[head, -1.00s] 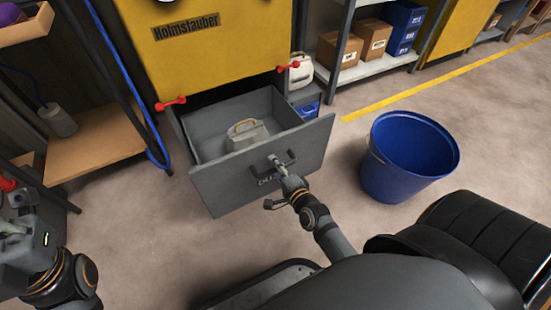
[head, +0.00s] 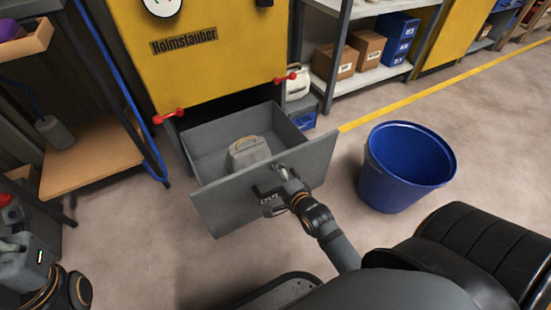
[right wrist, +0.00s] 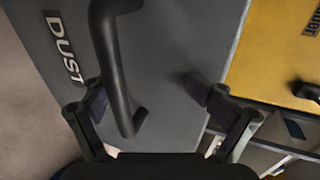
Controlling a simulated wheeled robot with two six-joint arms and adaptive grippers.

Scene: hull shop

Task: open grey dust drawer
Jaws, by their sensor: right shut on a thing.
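The grey dust drawer (head: 225,213) stands pulled well out below the yellow cabinet (head: 215,75). Its front reads DUST in the right wrist view (right wrist: 65,50). A pale grey case with a handle (head: 250,153) sits inside it. My right gripper (head: 282,174) is at the drawer's dark bar handle (right wrist: 122,100), shut on it. In the right wrist view its two fingers (right wrist: 155,100) show on either side of the bar, which lies nearer the left finger. My left gripper (head: 22,248) is at the lower left edge, away from the drawer; its jaws are not clear.
A blue bucket (head: 405,175) stands on the floor right of the drawer. A wooden bench (head: 95,165) is at the left. Shelves with boxes (head: 335,62) stand behind. The floor in front of the drawer is partly covered by my own body.

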